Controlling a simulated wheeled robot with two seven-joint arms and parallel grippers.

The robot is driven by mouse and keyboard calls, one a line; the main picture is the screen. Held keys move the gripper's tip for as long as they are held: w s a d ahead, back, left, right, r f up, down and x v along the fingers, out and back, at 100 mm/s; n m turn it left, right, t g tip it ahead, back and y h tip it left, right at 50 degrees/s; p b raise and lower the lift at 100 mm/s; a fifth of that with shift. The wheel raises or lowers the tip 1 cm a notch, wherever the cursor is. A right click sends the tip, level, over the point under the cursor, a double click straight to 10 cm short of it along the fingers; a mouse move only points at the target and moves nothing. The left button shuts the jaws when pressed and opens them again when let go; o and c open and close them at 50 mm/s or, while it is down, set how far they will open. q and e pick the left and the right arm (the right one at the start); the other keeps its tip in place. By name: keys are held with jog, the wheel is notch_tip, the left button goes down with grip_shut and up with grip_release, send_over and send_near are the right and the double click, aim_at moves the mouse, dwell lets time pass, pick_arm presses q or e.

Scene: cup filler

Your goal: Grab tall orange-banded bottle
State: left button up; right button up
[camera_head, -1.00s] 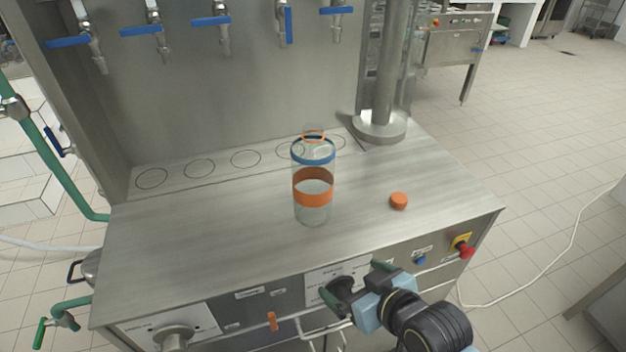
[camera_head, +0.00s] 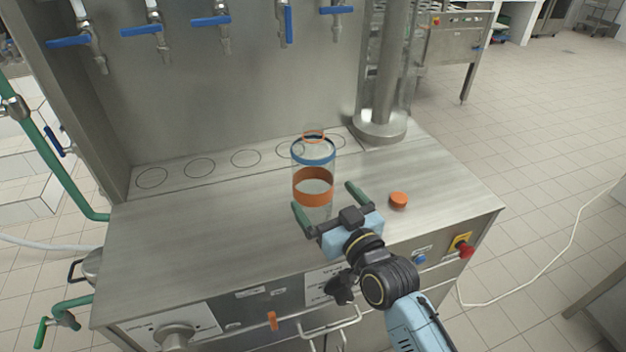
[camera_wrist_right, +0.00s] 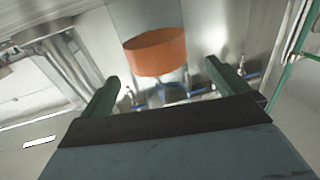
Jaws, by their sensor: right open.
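The tall clear bottle with an orange band (camera_head: 313,184) stands upright on the steel counter (camera_head: 200,230). It has a blue ring near its top and a narrow neck with an orange ring. My right gripper (camera_head: 327,199) is open in front of the bottle, and its green-tipped fingers point at it, one toward each side. In the right wrist view the orange band (camera_wrist_right: 155,52) shows beyond and between the two fingers (camera_wrist_right: 160,80). My left gripper is not in view.
An orange cap (camera_head: 399,200) lies on the counter to the right of my right gripper. A steel column (camera_head: 384,80) stands at the back right. Blue-handled taps (camera_head: 222,25) hang above the back. The counter's left part is clear.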

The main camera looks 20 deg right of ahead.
jog(key=shift+w+a, duration=0.25)
jog(key=shift+w, duration=1.35)
jog(key=shift+w+a, duration=0.2)
jog(key=shift+w, duration=1.35)
jog(key=c, duration=1)
